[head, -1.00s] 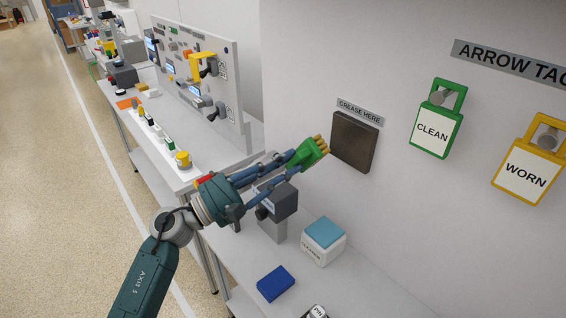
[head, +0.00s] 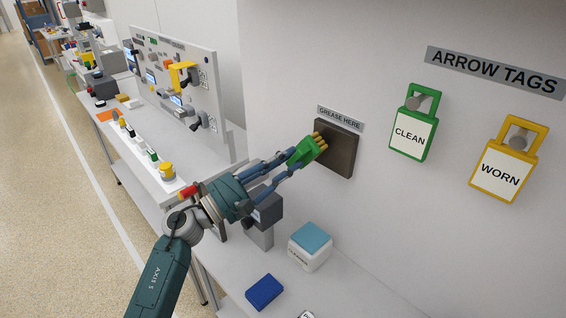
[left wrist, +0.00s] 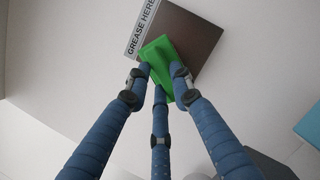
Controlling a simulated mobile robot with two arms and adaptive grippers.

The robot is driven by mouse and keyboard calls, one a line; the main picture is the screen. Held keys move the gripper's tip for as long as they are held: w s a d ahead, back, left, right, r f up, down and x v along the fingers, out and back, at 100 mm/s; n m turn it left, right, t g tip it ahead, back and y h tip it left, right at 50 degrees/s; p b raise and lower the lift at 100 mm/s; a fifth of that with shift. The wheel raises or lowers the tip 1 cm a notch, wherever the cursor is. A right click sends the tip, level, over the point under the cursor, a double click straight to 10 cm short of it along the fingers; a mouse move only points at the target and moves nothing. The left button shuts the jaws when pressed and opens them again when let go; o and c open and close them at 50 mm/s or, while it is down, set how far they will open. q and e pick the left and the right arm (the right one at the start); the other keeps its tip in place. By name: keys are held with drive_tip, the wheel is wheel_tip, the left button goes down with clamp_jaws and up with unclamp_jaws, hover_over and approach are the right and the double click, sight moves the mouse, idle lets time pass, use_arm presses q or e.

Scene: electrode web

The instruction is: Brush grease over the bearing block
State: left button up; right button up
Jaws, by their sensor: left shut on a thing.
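The bearing block (head: 339,155) is a dark brown square plate on the white wall, under a "GREASE HERE" label (head: 340,119). My left gripper (head: 291,163) is shut on a green brush (head: 304,152) with tan bristles (head: 319,142). In the head view the bristles overlap the block's upper left part; I cannot tell whether they touch it. In the left wrist view three blue fingers close around the green brush (left wrist: 158,60), which covers the lower left part of the block (left wrist: 190,35). The bristles are hidden there. My right gripper is not in view.
A grey device (head: 262,212) stands on the bench below my left gripper. A white box with a blue top (head: 310,247) and a blue block (head: 264,292) lie nearby. Green "CLEAN" (head: 410,135) and yellow "WORN" (head: 502,178) tags hang on the wall at right.

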use_arm(q)
drive_tip(key=shift+w+d+b, duration=0.6)
drive_tip(key=shift+b, duration=0.1)
idle(0.6)
